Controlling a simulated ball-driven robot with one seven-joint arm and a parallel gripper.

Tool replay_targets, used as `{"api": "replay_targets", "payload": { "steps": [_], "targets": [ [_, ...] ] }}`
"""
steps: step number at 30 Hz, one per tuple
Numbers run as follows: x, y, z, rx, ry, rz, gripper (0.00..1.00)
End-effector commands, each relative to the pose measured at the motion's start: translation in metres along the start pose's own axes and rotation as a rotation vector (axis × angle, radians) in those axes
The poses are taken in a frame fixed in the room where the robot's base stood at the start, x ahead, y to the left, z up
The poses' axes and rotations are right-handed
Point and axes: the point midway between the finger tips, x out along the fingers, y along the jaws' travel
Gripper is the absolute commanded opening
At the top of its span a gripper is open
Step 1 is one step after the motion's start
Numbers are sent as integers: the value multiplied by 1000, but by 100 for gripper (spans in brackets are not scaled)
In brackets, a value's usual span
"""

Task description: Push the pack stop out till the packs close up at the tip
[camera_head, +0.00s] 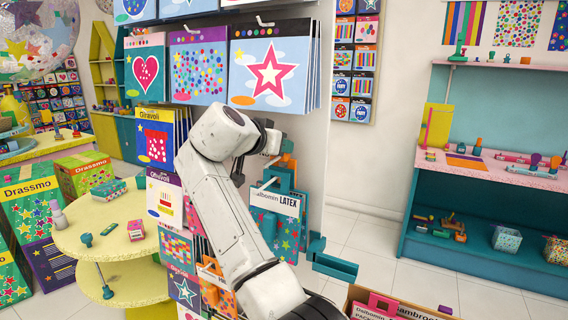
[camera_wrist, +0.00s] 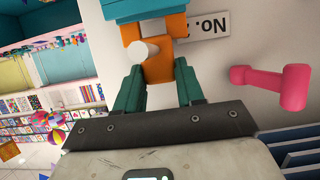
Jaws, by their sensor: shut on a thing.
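My gripper (camera_wrist: 159,78) has its two teal fingers closed on an orange block (camera_wrist: 158,62) in the wrist view; this block appears to be the pack stop. A white round rod end (camera_wrist: 140,50) sticks out beside it, and a teal block (camera_wrist: 150,10) lies just beyond. In the head view my white arm reaches to the display panel, and the orange part (camera_head: 288,160) shows at its end. Packs marked LATEX (camera_head: 288,212) hang just below and behind the gripper. The arm hides part of them, and the spacing of the packs along the rod cannot be told.
Other hanging packs (camera_head: 270,65) fill the panel above and left of my arm. A teal bracket (camera_head: 335,263) juts out low at the right. A pink peg (camera_wrist: 275,83) stands close right of the gripper in the wrist view. A round yellow table (camera_head: 90,235) stands left.

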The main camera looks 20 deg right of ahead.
Motion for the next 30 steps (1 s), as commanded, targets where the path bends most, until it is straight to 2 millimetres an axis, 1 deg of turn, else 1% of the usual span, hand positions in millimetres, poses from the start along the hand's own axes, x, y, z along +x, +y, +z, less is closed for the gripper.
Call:
{"api": "replay_targets", "payload": {
  "steps": [3, 9, 23, 30],
  "targets": [
    [-8, -1, 4, -1, -1, -2, 1],
    [-18, -1, 9, -2, -1, -1, 1],
    [-20, -1, 10, -2, -1, -1, 1],
    [-31, -2, 14, -2, 0, -3, 1]
  ]
}}
